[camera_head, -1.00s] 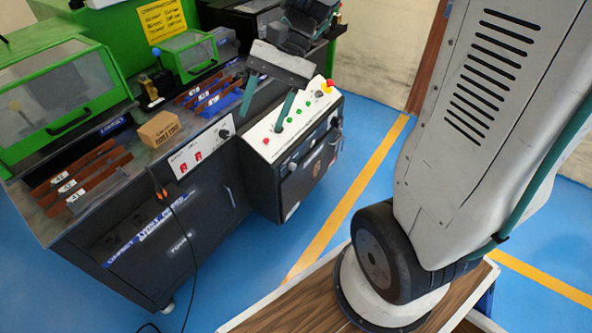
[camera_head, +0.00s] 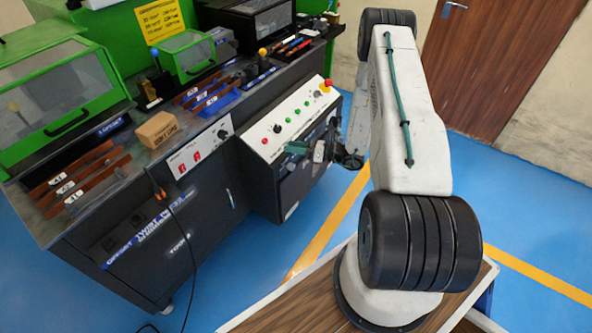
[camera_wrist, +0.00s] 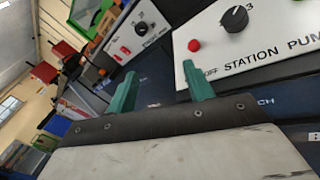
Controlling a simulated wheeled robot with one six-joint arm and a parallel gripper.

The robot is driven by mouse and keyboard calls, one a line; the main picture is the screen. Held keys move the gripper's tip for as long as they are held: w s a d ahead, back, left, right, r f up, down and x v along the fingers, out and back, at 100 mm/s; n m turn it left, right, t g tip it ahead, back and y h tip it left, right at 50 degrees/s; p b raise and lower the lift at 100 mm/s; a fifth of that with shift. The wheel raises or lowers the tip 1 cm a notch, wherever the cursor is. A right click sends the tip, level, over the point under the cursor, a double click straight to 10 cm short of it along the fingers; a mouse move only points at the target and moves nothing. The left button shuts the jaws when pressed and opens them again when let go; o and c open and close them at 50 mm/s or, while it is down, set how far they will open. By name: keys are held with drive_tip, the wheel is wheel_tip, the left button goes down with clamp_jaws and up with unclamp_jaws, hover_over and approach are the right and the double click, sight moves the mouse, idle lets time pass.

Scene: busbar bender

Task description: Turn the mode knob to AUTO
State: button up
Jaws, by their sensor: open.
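My gripper (camera_head: 300,149) is open and empty, in front of the lower front edge of the sloped white control panel (camera_head: 291,117). Its two teal fingers (camera_wrist: 158,82) are spread apart in the wrist view. A black knob (camera_head: 277,128) sits on the panel near a red button. In the wrist view a black knob (camera_wrist: 236,18) stands beyond the right finger, beside a "3" and above "STATION PUMP" lettering. The fingers appear apart from it. Another black knob (camera_head: 222,134) is on the left cabinet's panel. No AUTO label is readable, so I cannot tell which knob is the mode knob.
A red button (camera_wrist: 194,45) lies close beyond the right fingertip. A red emergency button (camera_head: 326,86) stands at the panel's far end. A cardboard box (camera_head: 158,130) and copper-coloured bars lie on the left bench. Blue floor (camera_head: 370,205) is clear beside the machine.

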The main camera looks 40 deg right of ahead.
sight(293, 168)
drive_tip(key=s+d+f+m+t+h, duration=0.1)
drive_tip(key=s+d+f+m+h, duration=0.15)
drive_tip(key=f, duration=0.25)
drive_tip(key=s+d+f+m+t+h, duration=0.1)
drive_tip(key=f+m+h, duration=0.15)
drive_tip(key=f, duration=0.25)
drive_tip(key=s+d+f+m+t+h, duration=0.1)
drive_tip(key=s+f+m, duration=0.15)
drive_tip(key=f, duration=0.25)
drive_tip(key=shift+m+t, duration=0.25)
drive_tip(key=shift+t, duration=0.05)
drive_tip(key=x, duration=0.8)
drive_tip(key=shift+w+d+f, duration=0.1)
drive_tip(key=shift+w+d, duration=0.05)
drive_tip(key=shift+w, duration=0.05)
drive_tip(key=c, duration=1)
